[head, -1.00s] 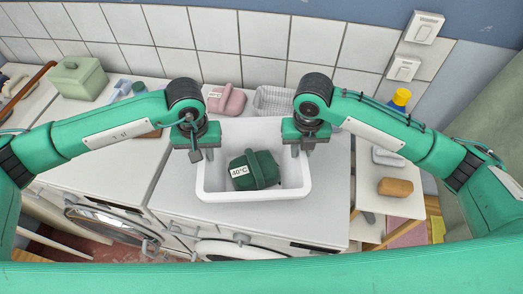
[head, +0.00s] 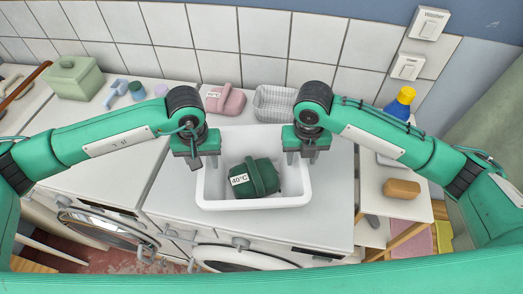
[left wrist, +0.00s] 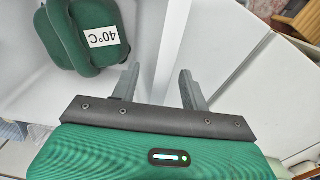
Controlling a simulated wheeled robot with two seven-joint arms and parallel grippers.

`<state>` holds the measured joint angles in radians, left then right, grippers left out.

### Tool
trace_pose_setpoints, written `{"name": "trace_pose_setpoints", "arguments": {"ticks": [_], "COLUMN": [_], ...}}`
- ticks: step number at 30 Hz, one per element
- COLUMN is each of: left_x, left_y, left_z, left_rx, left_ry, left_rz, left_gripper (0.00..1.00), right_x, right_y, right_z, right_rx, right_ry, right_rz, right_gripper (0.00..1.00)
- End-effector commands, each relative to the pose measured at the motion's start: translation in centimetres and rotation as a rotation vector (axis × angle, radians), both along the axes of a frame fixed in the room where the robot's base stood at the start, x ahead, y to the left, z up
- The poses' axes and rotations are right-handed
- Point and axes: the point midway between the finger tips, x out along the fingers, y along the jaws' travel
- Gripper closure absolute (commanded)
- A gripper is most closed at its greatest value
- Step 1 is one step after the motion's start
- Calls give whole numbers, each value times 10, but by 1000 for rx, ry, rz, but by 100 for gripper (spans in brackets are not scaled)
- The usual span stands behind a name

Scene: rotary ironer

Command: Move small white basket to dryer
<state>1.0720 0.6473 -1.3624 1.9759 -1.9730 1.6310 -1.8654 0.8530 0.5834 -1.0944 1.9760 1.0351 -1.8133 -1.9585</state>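The small white basket (head: 254,204) is an open tub on the white machine top, holding a green bundle (head: 262,177) labelled 40°C. My left gripper (head: 195,160) is at the basket's left wall. In the left wrist view its two fingers (left wrist: 160,88) are apart, with the wall's rim (left wrist: 172,50) running between them and a gap showing. My right gripper (head: 301,155) is at the right wall, fingers apart; whether it touches is unclear. Two front-loading machines stand side by side, the left door (head: 100,230) and right door (head: 240,260) showing. I cannot tell which is the dryer.
A pink bundle (head: 226,100) and a light mesh basket (head: 275,103) stand behind the white basket. A side shelf at right holds a soap bar (head: 402,188) and yellow-capped bottle (head: 400,101). The left machine's top is largely clear.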

Motion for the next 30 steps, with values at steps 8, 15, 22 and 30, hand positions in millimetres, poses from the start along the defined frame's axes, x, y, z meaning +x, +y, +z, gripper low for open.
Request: {"name": "trace_pose_setpoints", "arguments": {"ticks": [8, 15, 22, 30], "left_x": [1, 1, 1, 0], "left_y": [-1, -1, -1, 0], "left_z": [9, 55, 99, 120], "left_rx": [-2, -3, -2, -1], "left_ry": [-1, -6, -3, 0], "left_rz": [-1, -1, -1, -1], "left_gripper": [54, 54, 54, 54], "right_x": [0, 0, 0, 0], "right_y": [1, 1, 1, 1], "right_z": [0, 0, 0, 5], "right_rx": [2, 2, 2, 3], "right_ry": [0, 0, 0, -1], "right_rz": [1, 1, 1, 1], "right_gripper": [54, 54, 54, 54]}}
